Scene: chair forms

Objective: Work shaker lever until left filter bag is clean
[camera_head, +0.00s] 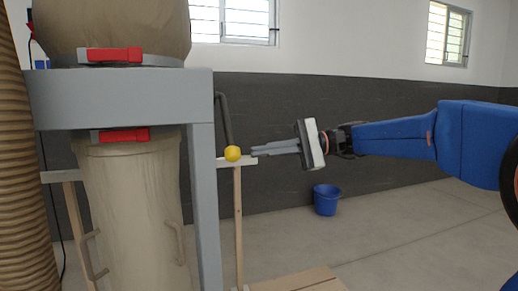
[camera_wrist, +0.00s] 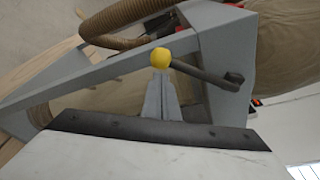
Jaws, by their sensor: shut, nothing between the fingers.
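The shaker lever is a dark bar (camera_head: 225,120) on the right side of a grey frame, ending in a yellow ball knob (camera_head: 232,153). In the wrist view the lever (camera_wrist: 203,75) runs from its pivot on the frame to the yellow knob (camera_wrist: 161,57). My gripper (camera_head: 254,150) is shut and empty, its fingertips just right of the knob. In the wrist view my gripper (camera_wrist: 160,78) points at the knob; I cannot tell if they touch. A tan bag (camera_head: 110,28) bulges above the frame, its top cut off. Another tan bag (camera_head: 130,210) hangs below. I cannot tell how clean they are.
Red clamp latches (camera_head: 115,54) sit on the bag bands. The grey frame (camera_head: 120,98) stands close left of my gripper. A ribbed tan hose (camera_head: 25,170) is at far left. A wooden post (camera_head: 238,225) and blue bucket (camera_head: 327,199) stand below; open floor lies right.

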